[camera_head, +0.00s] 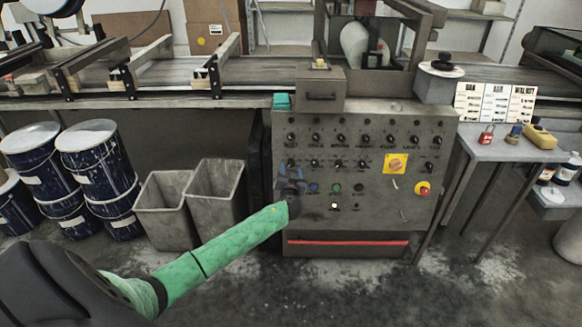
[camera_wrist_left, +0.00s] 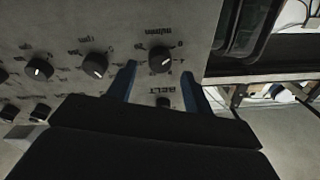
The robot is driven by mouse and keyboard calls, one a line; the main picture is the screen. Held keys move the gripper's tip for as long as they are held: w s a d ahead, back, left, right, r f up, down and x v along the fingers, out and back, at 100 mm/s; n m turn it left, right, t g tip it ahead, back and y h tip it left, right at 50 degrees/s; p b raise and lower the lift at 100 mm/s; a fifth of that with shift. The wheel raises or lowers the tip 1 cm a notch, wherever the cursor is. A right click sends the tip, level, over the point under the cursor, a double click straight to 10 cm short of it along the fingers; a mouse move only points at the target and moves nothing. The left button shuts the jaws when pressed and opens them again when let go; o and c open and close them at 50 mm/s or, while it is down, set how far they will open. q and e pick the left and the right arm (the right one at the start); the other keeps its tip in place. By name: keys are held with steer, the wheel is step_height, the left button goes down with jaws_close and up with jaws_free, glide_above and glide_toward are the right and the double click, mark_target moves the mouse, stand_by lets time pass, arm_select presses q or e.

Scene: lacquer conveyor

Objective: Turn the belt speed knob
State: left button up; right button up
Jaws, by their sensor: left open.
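The belt speed knob (camera_wrist_left: 161,59) is a small round black knob with a pale pointer line on the grey control panel (camera_head: 365,220). The word BELT and the m/min marking beside it appear upside down in the left wrist view. My left gripper (camera_head: 290,174) is at the lower left of the panel in the head view. In the left wrist view its two blue fingers (camera_wrist_left: 159,70) are apart, with the knob showing between and just past their tips. I cannot tell whether they touch it. My right gripper is not in view.
More black knobs (camera_wrist_left: 95,65) sit close by in rows. A yellow plate (camera_head: 395,164) and a red stop button (camera_head: 422,188) are on the panel's right. Grey bins (camera_head: 215,192) and blue drums (camera_head: 98,165) stand left. A side table (camera_head: 500,148) is right.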

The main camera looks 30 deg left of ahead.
mark_target(291, 163)
arm_select(q)
steer(key=shift+x, duration=1.3)
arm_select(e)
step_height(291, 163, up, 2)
